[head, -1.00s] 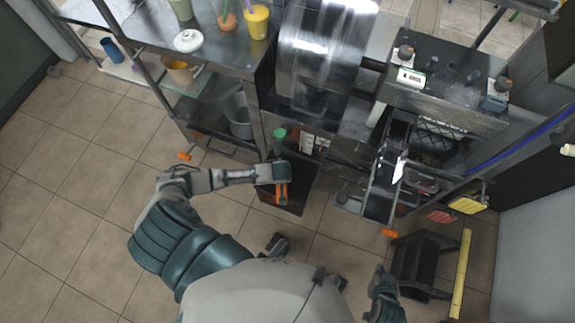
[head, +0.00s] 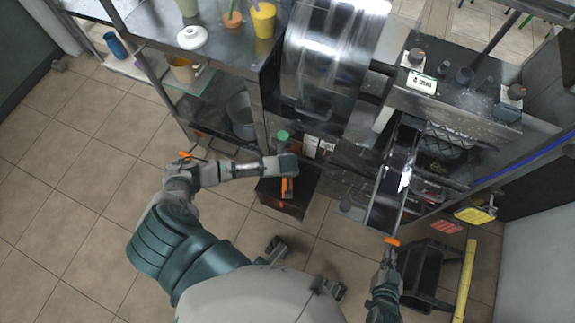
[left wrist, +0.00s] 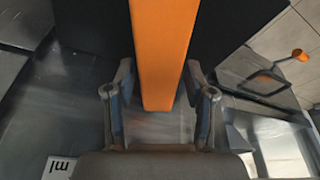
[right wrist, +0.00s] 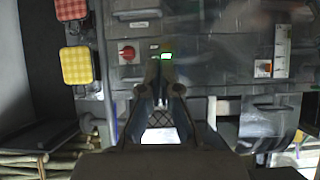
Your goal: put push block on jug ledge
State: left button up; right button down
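My left gripper (head: 287,166) is in front of the press, over a dark block-like thing (head: 302,200) with an orange bar (head: 287,190). I take this to be the push block, though its outline is partly hidden by my arm. I cannot clearly tell which surface is the jug ledge.
The steel press (head: 335,60) stands at the back. Left of it, a counter holds a yellow cup (head: 264,22) and a white lidded pot (head: 192,37); a jug (head: 184,70) stands on a lower shelf. A dark step stool (head: 425,270) is at right.

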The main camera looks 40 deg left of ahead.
pick_arm(q)
jog(key=shift+d+r, duration=0.15)
jog(key=shift+r, duration=0.05)
pick_arm(e)
jog(key=shift+d, duration=0.1)
pick_arm(q)
jog(key=shift+r, duration=0.2)
jog(key=shift+s+d+r+p, duration=0.45)
jog(key=shift+s+d+p, duration=0.15)
jog(key=shift+s+p, duration=0.1)
jog(key=s+d+r+m+h+p, duration=0.25)
jog(key=s+d+r+m, duration=0.2)
jog(key=s+d, duration=0.85)
jog(key=s+a+r+m+t, duration=0.1)
jog(key=s+a+r+m, duration=0.3)
jog(key=s+a+r, duration=0.2)
notch_tip(320, 180, up, 2)
jog(key=shift+s+a+r+m, duration=0.25)
jog(key=shift+s+a+m, duration=0.1)
jog(key=shift+s+a, duration=0.1)
pick_arm(e)
jog(key=s+d+f+g+h, duration=0.1)
jog(key=s+d+f+g, duration=0.1)
jog(key=s, duration=0.3)
jog(key=s+d+f+g+h, duration=0.1)
jog(key=s+d+f+g, duration=0.1)
jog(key=s+g, duration=0.3)
jog(key=shift+s, duration=0.5)
